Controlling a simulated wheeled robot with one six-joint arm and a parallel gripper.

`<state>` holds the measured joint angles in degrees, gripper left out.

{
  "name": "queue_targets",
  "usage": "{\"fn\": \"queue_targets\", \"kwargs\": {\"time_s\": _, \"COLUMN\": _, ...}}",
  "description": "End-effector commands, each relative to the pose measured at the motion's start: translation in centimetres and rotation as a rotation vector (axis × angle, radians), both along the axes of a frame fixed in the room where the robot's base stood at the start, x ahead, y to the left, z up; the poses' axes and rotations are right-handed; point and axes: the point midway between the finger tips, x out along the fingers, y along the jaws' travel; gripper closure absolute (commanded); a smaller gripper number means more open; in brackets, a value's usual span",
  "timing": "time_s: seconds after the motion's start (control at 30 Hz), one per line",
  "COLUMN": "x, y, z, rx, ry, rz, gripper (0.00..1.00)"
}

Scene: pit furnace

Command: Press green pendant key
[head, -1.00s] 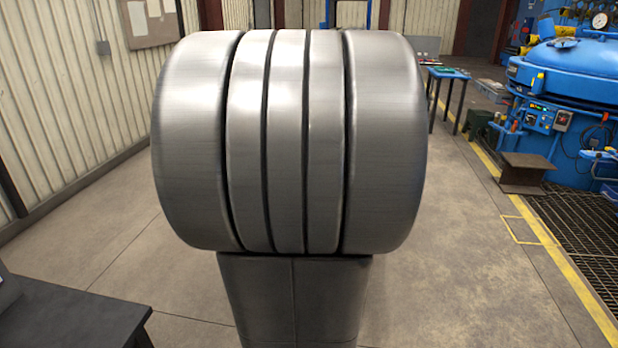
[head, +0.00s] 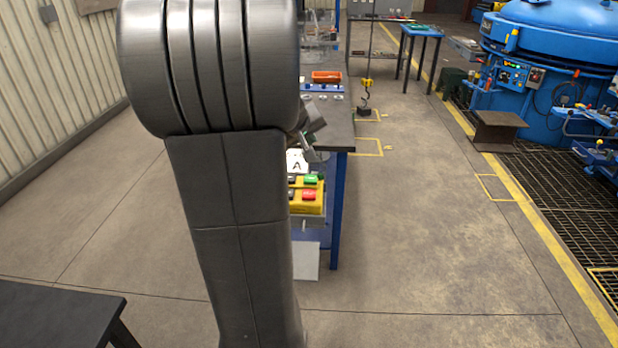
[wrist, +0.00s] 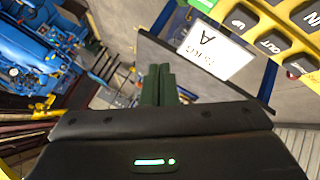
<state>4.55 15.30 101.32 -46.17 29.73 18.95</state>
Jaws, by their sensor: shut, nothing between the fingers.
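The yellow pendant (head: 306,208) shows in the head view just right of my arm, which hides its left part. Its green key (head: 311,180) is above a red key (head: 309,195), with dark keys to their left. In the wrist view the pendant (wrist: 262,18) fills the top right, with dark lettered keys. A green patch at that view's top edge is cut off, and I cannot tell if it is the key. My gripper (wrist: 158,72) is shut and empty, apart from the pendant.
A white card marked A (wrist: 215,50) is beside the pendant. A dark-topped workbench (head: 340,135) with blue legs stands behind it. A hook (head: 367,92) hangs beyond. A blue furnace (head: 555,50) is at the right. Open floor lies right of the bench.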

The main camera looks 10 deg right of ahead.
Motion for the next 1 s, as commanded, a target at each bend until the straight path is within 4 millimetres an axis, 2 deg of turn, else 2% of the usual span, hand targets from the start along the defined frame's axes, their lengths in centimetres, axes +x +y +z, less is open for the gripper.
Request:
{"fn": "queue_targets", "kwargs": {"time_s": 0.27, "x": 0.0, "y": 0.0, "z": -1.3, "rx": -0.001, "ry": 0.002, "rz": 0.0, "gripper": 1.0}}
{"fn": "queue_targets", "kwargs": {"time_s": 0.7, "x": 0.0, "y": 0.0, "z": -7.3, "rx": 0.0, "ry": 0.001, "rz": -0.001, "gripper": 1.0}}
{"fn": "queue_targets", "kwargs": {"time_s": 1.0, "x": 0.0, "y": 0.0, "z": -8.9, "rx": 0.0, "ry": 0.001, "rz": -0.001, "gripper": 1.0}}
